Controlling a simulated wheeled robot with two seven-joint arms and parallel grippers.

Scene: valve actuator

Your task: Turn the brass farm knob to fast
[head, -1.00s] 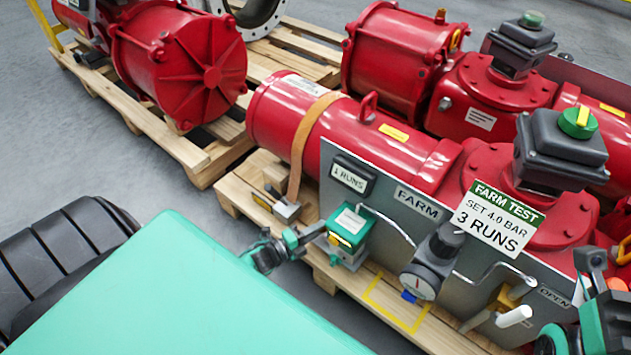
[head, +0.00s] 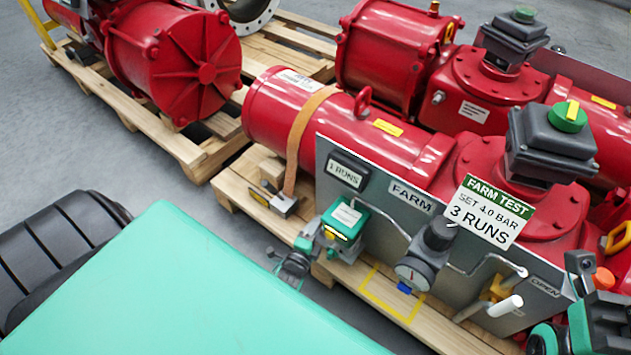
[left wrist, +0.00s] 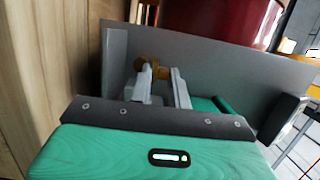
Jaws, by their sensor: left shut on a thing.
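The brass knob (left wrist: 148,68) shows in the left wrist view, low in front of the grey panel (left wrist: 225,75). My left gripper (left wrist: 160,77) has its pale fingers on either side of it and is shut on it. In the head view my teal left gripper (head: 344,222) is against the left part of the panel (head: 330,148), below the FARM label (head: 411,198), and hides the knob. I cannot read the knob's marks or pointer. Part of my right gripper's end (head: 598,318) shows at the lower right; its fingers are not clear.
A gauge with a black regulator (head: 420,262), thin tubing and a white-handled valve (head: 505,306) sit right of my left gripper. A FARM TEST sign (head: 487,212) reads 4.0 bar, 3 runs. A runs counter (head: 347,172) is above the gripper. Red actuators (head: 350,130) stand behind.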

